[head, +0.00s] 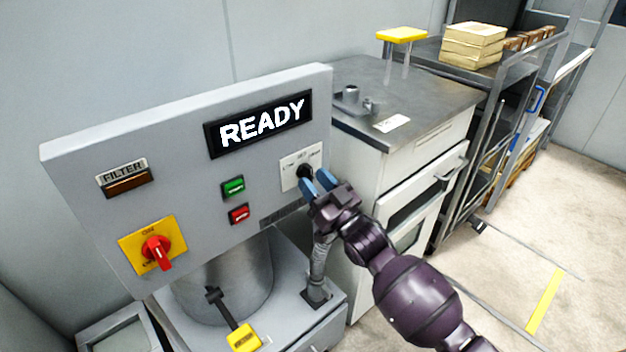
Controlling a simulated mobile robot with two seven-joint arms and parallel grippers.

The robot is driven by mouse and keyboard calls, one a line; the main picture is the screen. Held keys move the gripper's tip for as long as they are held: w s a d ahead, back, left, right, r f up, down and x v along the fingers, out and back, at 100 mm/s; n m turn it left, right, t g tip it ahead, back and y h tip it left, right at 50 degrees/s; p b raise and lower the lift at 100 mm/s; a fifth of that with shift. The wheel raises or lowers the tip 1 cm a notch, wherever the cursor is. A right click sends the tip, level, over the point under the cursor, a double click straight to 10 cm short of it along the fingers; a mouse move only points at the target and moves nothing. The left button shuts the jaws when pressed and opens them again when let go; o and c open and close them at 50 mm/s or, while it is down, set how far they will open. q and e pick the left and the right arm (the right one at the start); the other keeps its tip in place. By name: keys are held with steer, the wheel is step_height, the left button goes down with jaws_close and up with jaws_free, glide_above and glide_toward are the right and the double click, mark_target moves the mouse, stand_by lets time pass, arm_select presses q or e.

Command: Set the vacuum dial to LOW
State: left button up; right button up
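The vacuum dial (304,170) is a small black knob on a white label plate at the right side of the grey control panel (190,110). The label text is too small to read fully, and my gripper covers its lower part. My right gripper (313,182), with blue fingertips, reaches up to the dial from the lower right. Its fingertips are at the knob. I cannot tell whether they touch or grip it, or which mark the dial points to. My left gripper is out of view.
The panel has a READY display (262,122), a green button (233,187), a red button (239,214) and a red rotary switch (156,251) on yellow. A yellow-tagged black lever (243,338) is below. A cabinet (410,100) stands close at the right.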

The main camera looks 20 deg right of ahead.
steer(key=shift+w+a+r, duration=0.15)
steer(key=shift+w+r, duration=0.05)
steer(key=shift+w, duration=0.2)
jaws_close()
